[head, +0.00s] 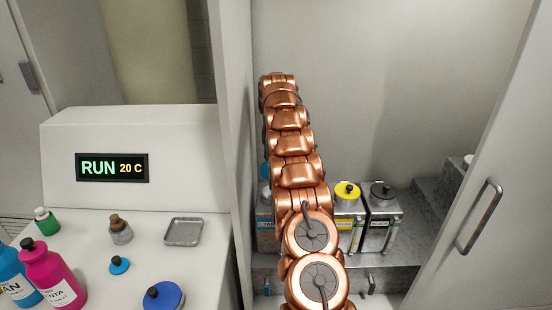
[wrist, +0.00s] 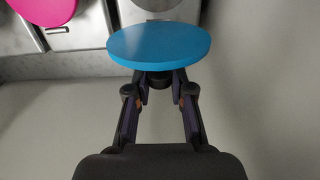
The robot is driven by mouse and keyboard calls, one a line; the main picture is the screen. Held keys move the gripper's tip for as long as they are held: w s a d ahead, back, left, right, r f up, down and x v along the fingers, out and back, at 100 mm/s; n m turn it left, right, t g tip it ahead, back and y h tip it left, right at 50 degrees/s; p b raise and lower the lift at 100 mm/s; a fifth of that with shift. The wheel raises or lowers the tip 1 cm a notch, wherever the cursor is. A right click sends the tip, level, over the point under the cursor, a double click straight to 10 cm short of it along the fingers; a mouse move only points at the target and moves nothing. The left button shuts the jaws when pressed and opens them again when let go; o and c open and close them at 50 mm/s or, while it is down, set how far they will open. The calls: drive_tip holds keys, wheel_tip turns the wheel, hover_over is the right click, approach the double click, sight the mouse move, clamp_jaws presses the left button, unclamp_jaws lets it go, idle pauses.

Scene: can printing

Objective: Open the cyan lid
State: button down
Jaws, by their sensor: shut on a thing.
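The cyan lid (wrist: 160,44), a round blue disc, fills the upper middle of the wrist view. My gripper (wrist: 159,82) is shut on its dark knob, with a finger on each side. In the head view, a bit of the cyan lid (head: 265,171) shows at the left edge of my arm, higher than the yellow lid. The cyan tank (head: 264,226), a grey metal box with a blue label, stands on the shelf below, mostly behind my arm. My gripper is hidden in the head view. Whether the lid touches the tank, I cannot tell.
Tanks with a yellow lid (head: 347,190) and a black lid (head: 383,190) stand to the right; a magenta lid (wrist: 45,8) shows beside the cyan one. Cabinet walls flank my arm. The left counter holds a metal tray (head: 183,232), bottles and loose caps.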

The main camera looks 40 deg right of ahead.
drive_tip(key=shift+f+g+p, duration=0.3)
drive_tip(key=shift+f+p, duration=0.1)
idle(0.5)
